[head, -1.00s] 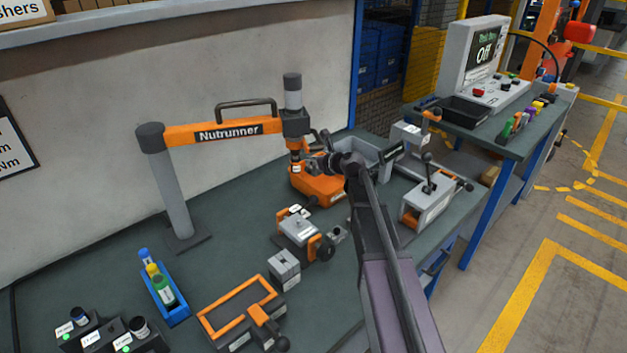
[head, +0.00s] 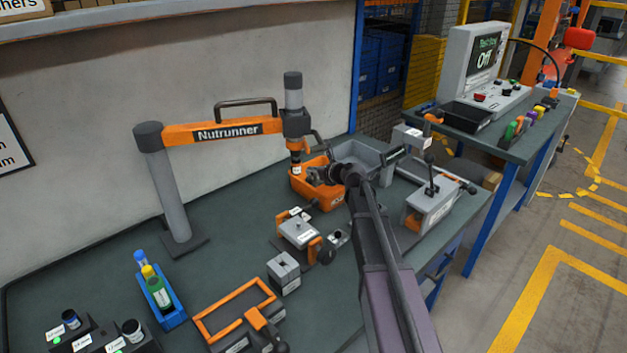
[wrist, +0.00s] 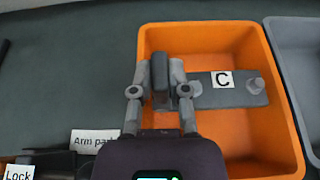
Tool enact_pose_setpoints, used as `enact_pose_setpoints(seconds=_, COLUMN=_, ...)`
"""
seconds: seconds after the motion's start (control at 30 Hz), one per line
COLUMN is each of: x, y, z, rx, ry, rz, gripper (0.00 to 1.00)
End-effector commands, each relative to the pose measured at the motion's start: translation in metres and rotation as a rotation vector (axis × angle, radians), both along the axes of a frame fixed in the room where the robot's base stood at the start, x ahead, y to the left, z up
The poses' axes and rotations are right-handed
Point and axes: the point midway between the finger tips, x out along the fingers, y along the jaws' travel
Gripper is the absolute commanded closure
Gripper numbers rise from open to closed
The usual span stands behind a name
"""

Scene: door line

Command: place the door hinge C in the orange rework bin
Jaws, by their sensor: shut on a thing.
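The door hinge C (wrist: 228,88) is a grey metal plate with a white "C" label and a round knob at its right end. My gripper (wrist: 161,84) is shut on its left end in the wrist view. The hinge shows over the inside of the orange rework bin (wrist: 213,34); whether it touches the bin floor I cannot tell. In the head view my gripper (head: 318,174) is at the orange bin (head: 318,192), below the nutrunner head. The hinge is too small to make out there.
A grey bin (head: 358,152) stands right beside the orange one. The nutrunner (head: 228,132) arm hangs above the bin's back. A grey and orange fixture (head: 300,230) stands in front, and a clamp fixture (head: 432,205) to the right.

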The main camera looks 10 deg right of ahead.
Motion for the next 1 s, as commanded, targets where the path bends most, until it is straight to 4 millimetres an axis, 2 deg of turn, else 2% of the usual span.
enact_pose_setpoints(seconds=0.03, x=0.0, y=0.0, z=-0.009, rx=0.0, ry=-0.001, rz=-0.001, gripper=1.0)
enact_pose_setpoints(seconds=0.23, x=0.0, y=0.0, z=-0.02, rx=0.001, ry=-0.001, rz=0.0, gripper=1.0)
enact_pose_setpoints(seconds=1.0, x=0.0, y=0.0, z=-0.029, rx=0.001, ry=-0.001, rz=0.0, gripper=1.0)
